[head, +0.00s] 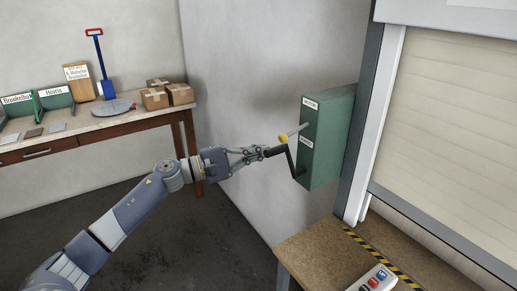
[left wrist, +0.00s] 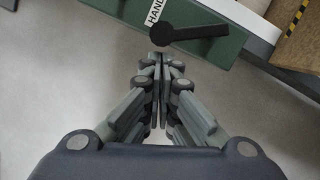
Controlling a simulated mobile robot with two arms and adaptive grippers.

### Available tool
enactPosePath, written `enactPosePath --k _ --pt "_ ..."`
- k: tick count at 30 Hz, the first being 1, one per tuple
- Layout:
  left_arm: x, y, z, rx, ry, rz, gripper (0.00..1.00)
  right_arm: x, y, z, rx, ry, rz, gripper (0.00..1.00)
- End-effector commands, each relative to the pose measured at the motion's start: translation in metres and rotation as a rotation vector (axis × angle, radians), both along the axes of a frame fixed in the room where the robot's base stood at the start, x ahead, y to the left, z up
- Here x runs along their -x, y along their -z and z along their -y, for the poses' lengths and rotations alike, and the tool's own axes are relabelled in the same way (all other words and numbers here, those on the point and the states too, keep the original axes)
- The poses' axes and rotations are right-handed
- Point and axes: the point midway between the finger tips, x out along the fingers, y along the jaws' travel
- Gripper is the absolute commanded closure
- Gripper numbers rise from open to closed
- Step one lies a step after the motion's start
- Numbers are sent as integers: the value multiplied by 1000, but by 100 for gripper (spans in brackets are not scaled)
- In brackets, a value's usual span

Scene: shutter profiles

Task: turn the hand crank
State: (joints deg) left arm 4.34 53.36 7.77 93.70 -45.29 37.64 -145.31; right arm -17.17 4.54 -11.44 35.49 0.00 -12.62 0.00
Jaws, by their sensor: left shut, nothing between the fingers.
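The hand crank (head: 291,161) is a black arm with a black grip (head: 276,151), on the front of a green box (head: 326,140) fixed to the wall. The grip points left toward my left gripper (head: 264,152). In the left wrist view the crank (left wrist: 200,32) lies just beyond the fingertips of my left gripper (left wrist: 161,62), its round end nearly in line with them. The fingers are shut together with nothing between them. I cannot tell whether the tips touch the grip's end. My right gripper is in neither view.
A yellow-tipped lever (head: 283,138) sticks out of the box just above the grip. A roller shutter (head: 455,120) stands at the right, above a wooden bench (head: 320,250) with a button remote (head: 373,281). A table (head: 95,130) with boxes is at the left.

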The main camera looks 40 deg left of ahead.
Motion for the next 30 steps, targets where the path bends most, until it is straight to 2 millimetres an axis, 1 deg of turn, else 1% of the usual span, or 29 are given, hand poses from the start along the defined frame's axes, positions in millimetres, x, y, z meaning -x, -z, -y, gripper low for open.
enactPosePath --k 8,11,15,27,30 --pt "0 1 0 -1 0 1 100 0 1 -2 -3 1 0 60" --pt "0 1 1 -15 1 7 100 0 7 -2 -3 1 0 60" --pt "2 0 3 -70 3 29 100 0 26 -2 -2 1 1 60" --pt "7 -15 16 -263 3 111 100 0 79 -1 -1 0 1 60" --pt "8 -19 19 -307 4 129 100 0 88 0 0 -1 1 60"
